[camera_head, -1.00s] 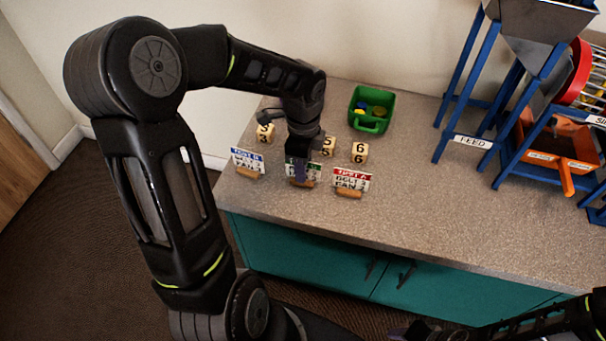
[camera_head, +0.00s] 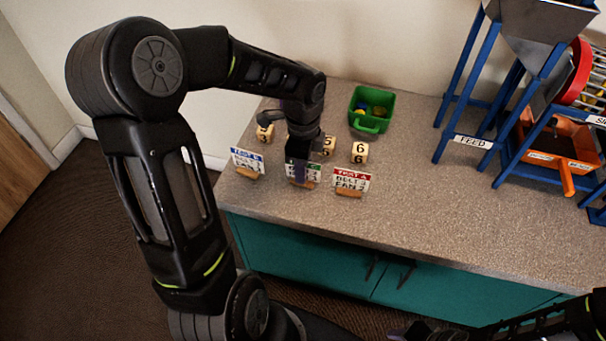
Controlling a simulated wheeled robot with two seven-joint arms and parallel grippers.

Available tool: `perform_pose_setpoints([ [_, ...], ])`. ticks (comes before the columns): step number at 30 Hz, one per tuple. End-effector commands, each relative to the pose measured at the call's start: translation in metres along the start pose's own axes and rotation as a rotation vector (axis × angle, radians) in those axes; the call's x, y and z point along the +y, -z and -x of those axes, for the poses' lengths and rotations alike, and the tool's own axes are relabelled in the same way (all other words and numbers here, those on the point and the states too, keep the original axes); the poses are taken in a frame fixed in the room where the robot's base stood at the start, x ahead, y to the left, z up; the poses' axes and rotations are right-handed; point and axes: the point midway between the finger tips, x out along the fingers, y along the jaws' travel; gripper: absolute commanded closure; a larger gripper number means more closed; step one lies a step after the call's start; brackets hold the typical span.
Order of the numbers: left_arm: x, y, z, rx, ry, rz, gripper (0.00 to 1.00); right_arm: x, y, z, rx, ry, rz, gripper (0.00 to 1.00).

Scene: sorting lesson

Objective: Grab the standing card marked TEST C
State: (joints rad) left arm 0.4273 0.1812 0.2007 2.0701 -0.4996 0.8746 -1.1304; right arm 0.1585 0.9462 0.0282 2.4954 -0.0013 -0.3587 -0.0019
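Three small cards stand in wooden bases along the counter's front left. The middle card (camera_head: 314,171) has a green header and is mostly covered by my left gripper, so its marking cannot be read. The left card (camera_head: 247,161) has a blue header, and the right card (camera_head: 351,181) has a red header reading TEST A. My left gripper (camera_head: 300,173) points down at the middle card, with a finger in front of its face. Its finger opening is hidden from this side. My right gripper (camera_head: 408,332) shows only partly at the bottom edge, dark and unclear.
Numbered wooden blocks, including a 6 block (camera_head: 359,152), stand behind the cards. A green bin (camera_head: 371,110) with coloured pieces sits farther back. A blue-framed machine labelled FEED (camera_head: 473,141) stands at right. The counter (camera_head: 430,200) between is clear.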

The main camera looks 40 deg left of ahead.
Motion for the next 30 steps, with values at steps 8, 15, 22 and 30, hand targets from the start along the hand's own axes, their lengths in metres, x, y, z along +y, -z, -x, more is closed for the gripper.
perform_pose_setpoints([
  [8,0.0001,0.0001,-0.0004,0.0,0.0,0.0,0.71,0.0,0.0,-0.0001,0.0,0.0,0.0,0.64],
  [15,0.0,0.0001,-0.0003,0.0,0.0,0.0,0.9,0.0,0.0,0.0,0.0,0.0,0.0,0.64],
  [22,0.0,0.0001,-0.0002,0.0,0.0,0.0,1.0,0.0,0.0,-0.0001,0.0,0.0,0.0,0.64],
  [30,0.0,0.0001,-0.0002,0.0,0.0,0.0,1.0,0.0,0.0001,0.0,0.0,0.0,0.0,0.64],
])
